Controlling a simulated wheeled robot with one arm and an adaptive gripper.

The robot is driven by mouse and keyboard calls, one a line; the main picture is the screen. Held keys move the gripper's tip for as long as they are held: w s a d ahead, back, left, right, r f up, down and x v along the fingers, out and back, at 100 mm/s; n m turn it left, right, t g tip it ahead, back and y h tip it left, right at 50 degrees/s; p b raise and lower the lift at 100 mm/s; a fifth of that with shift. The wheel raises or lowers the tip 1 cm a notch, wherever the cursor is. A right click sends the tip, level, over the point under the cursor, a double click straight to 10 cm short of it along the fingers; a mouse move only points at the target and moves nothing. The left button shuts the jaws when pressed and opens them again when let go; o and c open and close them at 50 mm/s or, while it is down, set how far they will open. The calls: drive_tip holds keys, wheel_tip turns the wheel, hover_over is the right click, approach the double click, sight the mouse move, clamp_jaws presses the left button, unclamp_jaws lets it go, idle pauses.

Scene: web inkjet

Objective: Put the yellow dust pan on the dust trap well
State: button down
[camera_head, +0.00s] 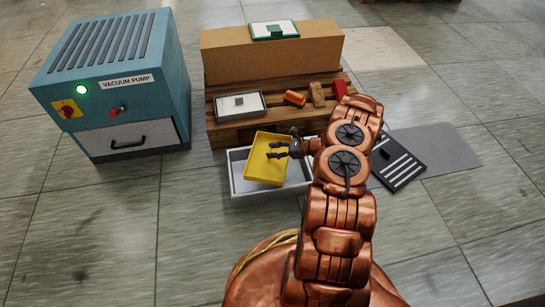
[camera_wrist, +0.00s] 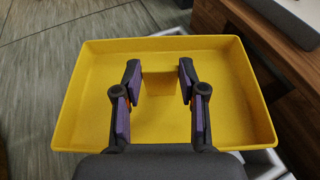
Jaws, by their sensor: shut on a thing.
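The yellow dust pan (camera_head: 262,172) is a shallow rectangular tray with a raised yellow grip block (camera_wrist: 158,84) in its middle. My gripper (camera_head: 276,150) is shut on that block; in the wrist view the two fingers (camera_wrist: 158,90) stand on either side of it. The pan is over the open grey-white box (camera_head: 236,184) on the floor, which looks like the dust trap well. The pan sits askew to the box, its far end toward the pallet. Whether it touches the box is unclear. The pan hides much of the box's inside.
A wooden pallet (camera_head: 228,135) behind the box holds a grey tray (camera_head: 252,107), small orange, brown and red pieces, and a cardboard box (camera_head: 225,65) with a green-rimmed panel (camera_head: 262,30). A teal vacuum pump (camera_head: 135,95) stands left. A black slotted plate (camera_head: 398,160) lies right.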

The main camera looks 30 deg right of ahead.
sight(259, 168)
drive_tip(key=shift+w+a, duration=0.15)
drive_tip(key=shift+w, duration=0.15)
drive_tip(key=shift+w+f+b, duration=0.1)
drive_tip(key=shift+f+b, duration=0.95)
drive_tip(key=shift+f, duration=0.7)
drive_tip(key=shift+f, duration=0.5)
drive_tip(key=c, duration=0.7)
unclamp_jaws()
drive_tip(key=shift+o, duration=0.2)
